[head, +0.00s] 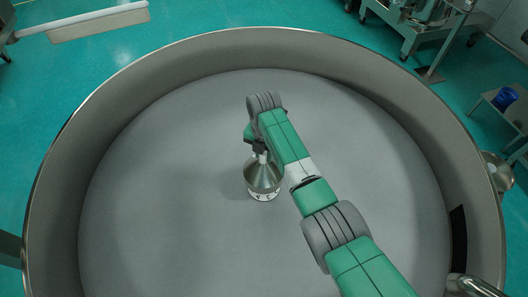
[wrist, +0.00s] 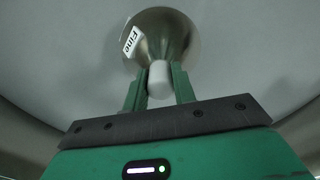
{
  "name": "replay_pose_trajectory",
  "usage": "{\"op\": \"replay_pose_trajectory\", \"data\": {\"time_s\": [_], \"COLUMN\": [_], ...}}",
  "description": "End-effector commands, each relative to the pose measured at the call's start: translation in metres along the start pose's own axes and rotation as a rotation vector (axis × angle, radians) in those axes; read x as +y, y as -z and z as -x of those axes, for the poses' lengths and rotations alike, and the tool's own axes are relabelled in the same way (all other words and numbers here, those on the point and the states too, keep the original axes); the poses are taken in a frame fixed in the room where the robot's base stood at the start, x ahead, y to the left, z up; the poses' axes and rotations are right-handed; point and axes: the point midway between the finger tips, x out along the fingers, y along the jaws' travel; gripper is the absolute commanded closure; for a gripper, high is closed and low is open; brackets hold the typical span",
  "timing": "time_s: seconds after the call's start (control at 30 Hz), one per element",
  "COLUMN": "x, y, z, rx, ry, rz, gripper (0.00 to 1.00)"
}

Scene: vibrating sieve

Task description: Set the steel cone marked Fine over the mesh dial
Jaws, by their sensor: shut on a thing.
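The steel cone (head: 262,175) is in the middle of the round pan, wide end down. In the wrist view the cone (wrist: 178,27) carries a white label reading "Fine" (wrist: 130,39). My gripper (head: 259,150) is above the cone; in the wrist view its green fingers (wrist: 158,78) are shut on the cone's pale knob at the narrow end. A white band with dark marks (head: 265,196), seemingly the mesh dial, shows directly under the cone's lower edge. Most of it is hidden by the cone. I cannot tell whether the cone touches it.
The pan's tall steel wall (head: 110,110) surrounds the cone on all sides. The grey pan floor (head: 170,210) is clear around it. Outside stand a metal cart (head: 415,35) and a small table with a blue item (head: 505,98).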

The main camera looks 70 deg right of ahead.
Motion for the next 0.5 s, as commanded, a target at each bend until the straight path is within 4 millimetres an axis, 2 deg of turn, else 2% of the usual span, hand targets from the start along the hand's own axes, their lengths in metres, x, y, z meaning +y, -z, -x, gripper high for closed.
{"op": "replay_pose_trajectory", "data": {"time_s": [0.03,0.5], "x": [0.0,0.0], "y": [0.0,0.0], "z": [-0.009,-0.054], "rx": [-0.001,0.0], "ry": [-0.001,0.0], "rz": [0.0,0.0], "gripper": [1.0,1.0]}}
